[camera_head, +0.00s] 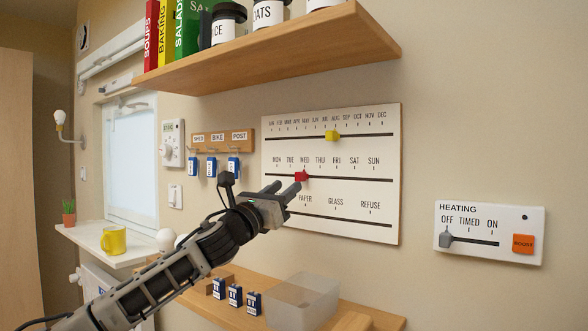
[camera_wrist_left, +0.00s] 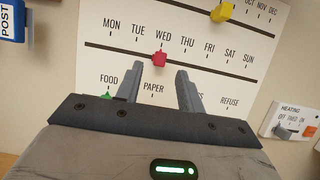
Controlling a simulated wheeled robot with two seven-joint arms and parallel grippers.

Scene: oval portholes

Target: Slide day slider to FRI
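The day slider is a red knob (camera_head: 301,176) on the middle track of the white wall board (camera_head: 390,220). It stands under WED; FRI is two labels to its right. It also shows in the left wrist view (camera_wrist_left: 159,58). My left gripper (camera_head: 294,190) is just below and slightly left of the red knob in the head view. In the left wrist view its two fingers (camera_wrist_left: 155,80) are apart, with an empty gap, and the knob shows beyond them. I cannot tell whether a finger touches the knob. My right gripper is not in view.
A yellow knob (camera_head: 332,135) sits on the month track above. A green knob (camera_wrist_left: 106,97) shows near FOOD on the lower track. A wooden shelf (camera_head: 270,50) overhangs the board. Below are a clear bin (camera_head: 300,300) and a lower shelf. A heating panel (camera_head: 490,233) is right.

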